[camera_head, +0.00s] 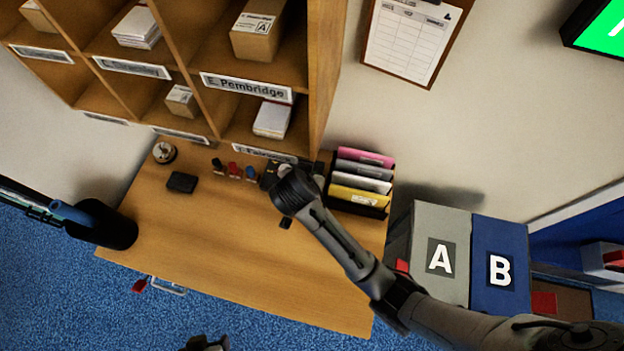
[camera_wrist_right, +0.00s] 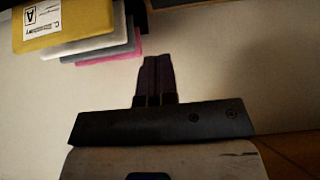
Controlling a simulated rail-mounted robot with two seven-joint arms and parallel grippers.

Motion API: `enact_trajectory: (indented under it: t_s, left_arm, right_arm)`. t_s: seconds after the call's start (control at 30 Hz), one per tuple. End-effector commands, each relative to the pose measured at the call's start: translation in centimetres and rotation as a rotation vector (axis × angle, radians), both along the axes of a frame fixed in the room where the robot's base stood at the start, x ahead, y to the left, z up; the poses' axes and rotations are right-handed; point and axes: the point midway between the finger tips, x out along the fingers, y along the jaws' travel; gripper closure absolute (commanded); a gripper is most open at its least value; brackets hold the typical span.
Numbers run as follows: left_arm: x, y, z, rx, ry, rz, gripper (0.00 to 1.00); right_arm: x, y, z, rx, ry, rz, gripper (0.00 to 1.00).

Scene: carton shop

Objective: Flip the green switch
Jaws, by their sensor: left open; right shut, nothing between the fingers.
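I cannot make out a green switch in either view. My right arm comes in from the right in the head view and ends over the desk (camera_head: 200,235), near its back edge. Its wrist hides part of the desk there. In the right wrist view my right gripper (camera_wrist_right: 158,78) is shut and empty, with its fingers together in front of a pale wall. Only a dark tip of my left gripper (camera_head: 205,343) shows at the bottom edge of the head view, in front of the desk; it is open and apart from everything.
A folder rack (camera_head: 359,206) stands right of the right wrist. A black stamp (camera_head: 217,165), a red stamp (camera_head: 234,170) and a blue stamp (camera_head: 251,173) stand below the shelves (camera_head: 325,75). A bell (camera_head: 164,152) is at left. The desk's front is clear.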

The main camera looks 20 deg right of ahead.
Motion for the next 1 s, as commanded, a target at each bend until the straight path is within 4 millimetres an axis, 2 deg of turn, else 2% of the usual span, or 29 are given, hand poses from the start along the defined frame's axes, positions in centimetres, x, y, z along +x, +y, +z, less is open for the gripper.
enact_trajectory:
  t_s: [0.17,0.67,0.8,1.0]
  left_arm:
    - [0.0,0.0,0.2,0.000,0.001,0.000,0.36]
    - [0.0,0.0,1.1,0.000,0.001,0.000,0.36]
    - [0.0,0.0,1.5,0.000,0.001,-0.001,0.36]
    - [0.0,0.0,1.8,0.000,0.001,-0.001,0.36]
  right_arm:
    - [0.6,-0.5,-1.0,-0.002,0.002,-0.001,1.00]
    - [4.8,-3.7,-8.1,-0.001,0.001,-0.001,1.00]
    - [4.4,-3.4,-10.0,-0.001,0.003,0.000,1.00]
    - [4.2,-3.2,-11.5,0.000,0.000,0.000,1.00]
